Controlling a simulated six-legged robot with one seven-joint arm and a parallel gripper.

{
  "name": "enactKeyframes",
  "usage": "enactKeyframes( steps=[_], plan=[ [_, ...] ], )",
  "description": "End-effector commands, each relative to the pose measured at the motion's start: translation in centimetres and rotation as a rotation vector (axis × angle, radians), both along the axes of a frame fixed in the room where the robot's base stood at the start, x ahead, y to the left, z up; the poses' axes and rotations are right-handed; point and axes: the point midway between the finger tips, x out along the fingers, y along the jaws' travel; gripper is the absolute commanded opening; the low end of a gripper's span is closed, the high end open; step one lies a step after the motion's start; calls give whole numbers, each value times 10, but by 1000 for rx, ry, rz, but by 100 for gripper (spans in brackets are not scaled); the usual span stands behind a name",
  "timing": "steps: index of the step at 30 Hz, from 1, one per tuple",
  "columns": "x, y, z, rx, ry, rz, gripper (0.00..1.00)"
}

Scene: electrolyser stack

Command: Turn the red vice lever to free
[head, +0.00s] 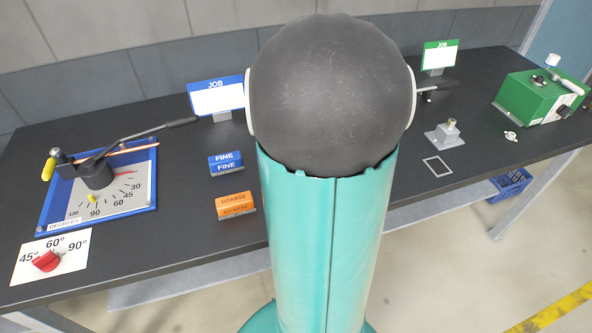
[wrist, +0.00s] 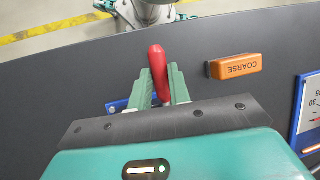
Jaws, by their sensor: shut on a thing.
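The red vice lever (wrist: 158,62) shows in the wrist view as a rounded red handle, its tip towards the top of the picture. My gripper (wrist: 161,82) has green fingers, one on each side of the lever, and is shut on it. The lever's lower end is hidden behind the fingers and the gripper body. A small blue part (wrist: 118,105) shows left of the fingers; I cannot tell whether it belongs to the vice. In the head view my own arm hides the gripper, the lever and the vice.
An orange COARSE block (wrist: 236,66) lies right of the gripper; it also shows in the head view (head: 236,206), near the blue FINE block (head: 226,164). A bending tool on a blue plate (head: 150,200) stands left. A green box (head: 540,97) and grey fixture (head: 445,135) stand right.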

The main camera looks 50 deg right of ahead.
Motion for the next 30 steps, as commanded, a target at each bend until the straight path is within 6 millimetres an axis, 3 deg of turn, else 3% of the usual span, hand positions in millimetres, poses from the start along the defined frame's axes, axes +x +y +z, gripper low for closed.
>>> enactKeyframes(
  steps=[12, 13, 15, 16, 25, 30],
  plan=[
    [-1, -1, 1, -2, 1, 11, 0],
    [-1, -1, 1, -2, 1, 11, 25],
    [-1, -1, 1, -1, 1, 10, 38],
    [-1, -1, 1, -1, 1, 10, 41],
    [0, -2, 2, -1, 0, 8, 41],
    [4, -8, 16, -3, -1, 8, 41]
  ],
)
